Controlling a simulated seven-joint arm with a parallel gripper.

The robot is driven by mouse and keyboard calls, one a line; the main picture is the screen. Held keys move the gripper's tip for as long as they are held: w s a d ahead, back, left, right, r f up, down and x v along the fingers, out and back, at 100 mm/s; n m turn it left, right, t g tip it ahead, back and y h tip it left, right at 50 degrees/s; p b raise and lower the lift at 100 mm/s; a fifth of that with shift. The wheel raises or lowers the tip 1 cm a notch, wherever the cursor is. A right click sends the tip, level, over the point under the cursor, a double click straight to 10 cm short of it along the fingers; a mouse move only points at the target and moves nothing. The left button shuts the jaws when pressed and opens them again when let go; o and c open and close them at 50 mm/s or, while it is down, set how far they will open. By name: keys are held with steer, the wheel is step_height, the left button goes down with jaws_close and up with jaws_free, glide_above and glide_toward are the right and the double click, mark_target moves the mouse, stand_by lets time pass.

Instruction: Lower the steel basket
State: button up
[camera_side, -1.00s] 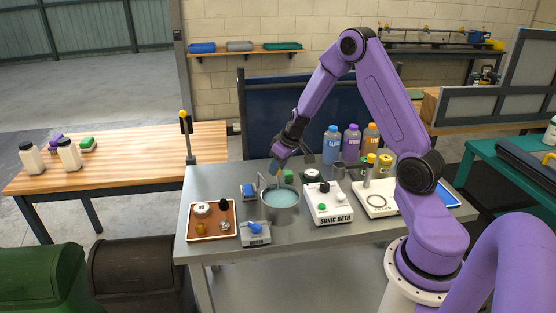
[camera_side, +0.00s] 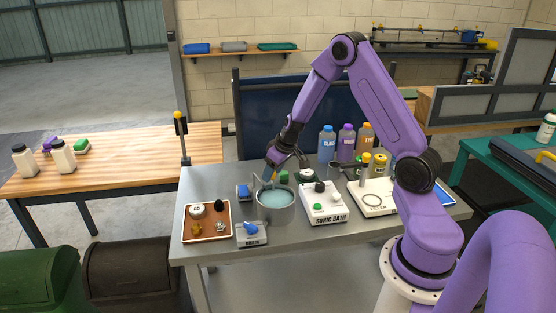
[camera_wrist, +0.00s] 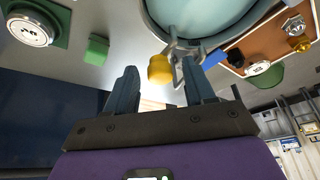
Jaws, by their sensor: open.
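A round steel tank (camera_side: 276,212) of pale blue-green liquid stands near the middle of the grey bench. A grey metal bracket or handle (camera_wrist: 184,50) with a yellow knob (camera_wrist: 160,68) shows at its rim in the wrist view. It seems to belong to the steel basket, but the basket's body cannot be made out. My gripper (camera_side: 282,166) is above the tank's back edge. In the wrist view my gripper (camera_wrist: 158,76) is open, with the yellow knob showing between its fingertips; whether they touch it cannot be told.
The white sonic bath unit (camera_side: 324,205) stands close on the right. Several bottles (camera_side: 345,144) stand behind. A green block (camera_wrist: 96,49) is near the gripper.

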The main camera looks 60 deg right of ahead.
steer(key=v, duration=1.7)
steer(key=shift+s, duration=0.1)
steer(key=s+a+n+g+y, duration=0.15)
steer(key=s+a+n, duration=0.25)
steer(key=s+a, duration=0.55)
steer(key=s+a+n+g, duration=0.2)
steer(key=s+a+n, duration=0.3)
steer(key=a, duration=0.8)
steer(key=s+a+n+h, duration=0.1)
steer(key=s+n, duration=0.2)
steer(key=s, duration=0.8)
steer(key=shift+s+a+f+n+g, duration=0.2)
steer(key=shift+s+f+n+g, duration=0.1)
steer(key=shift+f+g, duration=0.05)
